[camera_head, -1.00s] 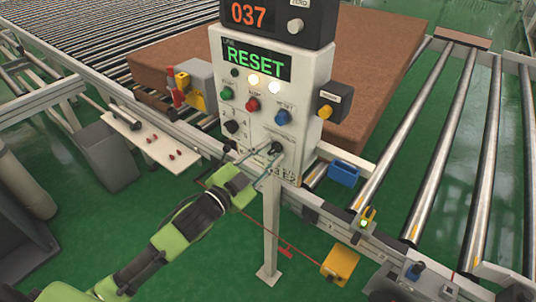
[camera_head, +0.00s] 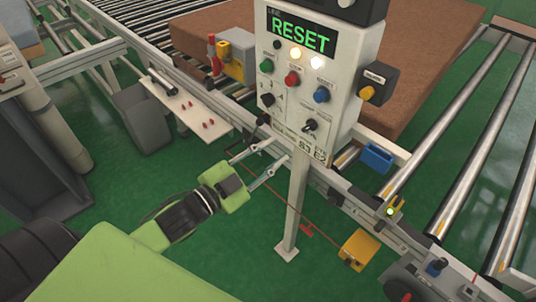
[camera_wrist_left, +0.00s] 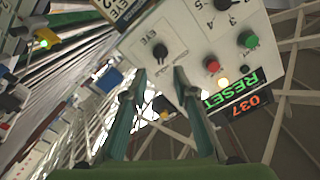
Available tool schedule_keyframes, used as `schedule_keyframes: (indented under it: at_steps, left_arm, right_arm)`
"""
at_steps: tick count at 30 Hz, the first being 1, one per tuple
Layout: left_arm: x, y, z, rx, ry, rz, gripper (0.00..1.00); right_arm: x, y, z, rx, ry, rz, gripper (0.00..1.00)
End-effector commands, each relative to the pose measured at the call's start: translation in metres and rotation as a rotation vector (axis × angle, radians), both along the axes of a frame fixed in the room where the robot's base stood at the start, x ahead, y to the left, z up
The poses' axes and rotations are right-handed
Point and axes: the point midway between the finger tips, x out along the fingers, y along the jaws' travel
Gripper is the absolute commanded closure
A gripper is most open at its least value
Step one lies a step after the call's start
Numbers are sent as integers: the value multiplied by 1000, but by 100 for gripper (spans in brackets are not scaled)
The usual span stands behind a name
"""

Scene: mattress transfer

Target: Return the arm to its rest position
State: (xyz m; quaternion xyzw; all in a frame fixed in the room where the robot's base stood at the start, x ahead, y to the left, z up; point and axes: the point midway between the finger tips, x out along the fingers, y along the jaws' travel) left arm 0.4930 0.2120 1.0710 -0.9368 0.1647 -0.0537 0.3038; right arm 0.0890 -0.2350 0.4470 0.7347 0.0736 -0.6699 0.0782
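My left arm comes in from the lower left, and its green left gripper (camera_head: 276,151) is open and empty, with its two fingers spread. The fingertips are just below and left of the lower knob (camera_head: 310,125) on the white control panel (camera_head: 335,75). In the left wrist view the gripper (camera_wrist_left: 156,82) also shows spread fingers with nothing between them, and the panel (camera_wrist_left: 195,45) behind. The panel display (camera_head: 301,36) reads RESET in green. My right gripper is not in view.
A brown mattress block (camera_head: 425,75) lies behind the panel on the roller conveyor (camera_head: 470,165). A white shelf (camera_head: 190,107) with small red pieces is at the left. A blue bin (camera_head: 377,157) and a yellow box (camera_head: 359,250) are at the right. Green floor (camera_head: 225,268) is open below.

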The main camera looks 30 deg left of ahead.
Motion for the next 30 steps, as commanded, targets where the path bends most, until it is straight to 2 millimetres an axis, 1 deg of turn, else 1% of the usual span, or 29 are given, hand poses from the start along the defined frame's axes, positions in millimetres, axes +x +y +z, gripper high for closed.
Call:
schedule_keyframes:
  at_steps: [3,6,20,22,23,26,29,30]
  left_arm:
    - [-7,2,0,0,1,-1,74]
    - [-9,3,0,1,-1,-1,74]
    - [-9,3,0,0,0,0,74]
    - [-8,5,-4,0,8,5,74]
    - [-7,7,-9,-2,16,11,74]
    - [-2,21,-43,-6,73,50,74]
    - [3,43,-103,-16,176,116,74]
    - [3,53,-131,-21,226,146,74]
  right_arm:
    - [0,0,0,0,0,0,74]
    - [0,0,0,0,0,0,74]
    - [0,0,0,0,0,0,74]
    - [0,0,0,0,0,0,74]
    - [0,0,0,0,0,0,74]
    - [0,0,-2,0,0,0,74]
    - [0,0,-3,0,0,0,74]
    - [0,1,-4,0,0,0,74]
